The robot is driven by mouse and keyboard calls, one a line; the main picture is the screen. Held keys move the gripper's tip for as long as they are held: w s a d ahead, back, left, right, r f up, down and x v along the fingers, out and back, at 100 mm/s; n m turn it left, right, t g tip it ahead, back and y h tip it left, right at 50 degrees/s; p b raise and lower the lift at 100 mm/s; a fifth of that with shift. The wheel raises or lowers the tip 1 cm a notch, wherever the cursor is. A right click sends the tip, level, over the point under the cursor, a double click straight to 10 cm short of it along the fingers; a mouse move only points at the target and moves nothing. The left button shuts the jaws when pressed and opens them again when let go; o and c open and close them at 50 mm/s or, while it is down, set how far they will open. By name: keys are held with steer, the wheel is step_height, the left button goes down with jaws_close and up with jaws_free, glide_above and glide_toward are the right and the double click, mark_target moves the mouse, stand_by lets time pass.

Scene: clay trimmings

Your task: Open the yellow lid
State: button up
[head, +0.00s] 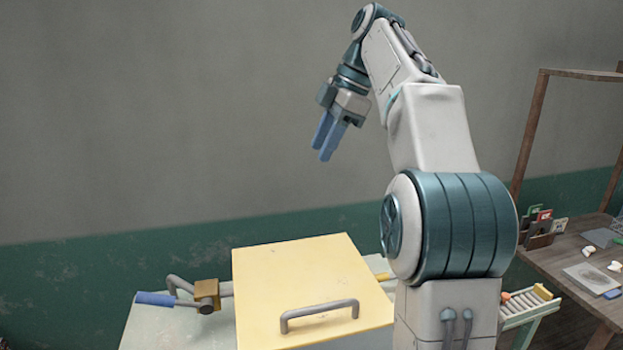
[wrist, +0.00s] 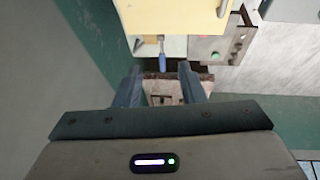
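The yellow lid (head: 290,265) lies closed on top of a pale box at the lower middle of the head view. A grey bar handle (head: 320,312) is fixed near its front edge. In the wrist view, a yellow surface (wrist: 165,18) shows at the top edge and looks like part of the lid. My gripper (head: 325,152) is high above the lid, against the wall, with its blue fingers pointing down. In the wrist view its two fingers are apart with nothing held between them.
A lever with a blue grip (head: 156,299) and a brass block (head: 207,294) sits left of the box. A wooden table (head: 566,262) with small items stands at right, near a roller rack (head: 524,304). The space between my gripper and the lid is clear.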

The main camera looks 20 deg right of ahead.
steer(key=x, duration=0.6)
steer(key=shift+b, duration=0.35)
jaws_close()
stand_by(1.1)
jaws_free()
steer(key=p+v, duration=0.5)
steer(key=v, duration=0.8)
steer(key=shift+r+p, duration=0.35)
steer(key=shift+p, duration=0.05)
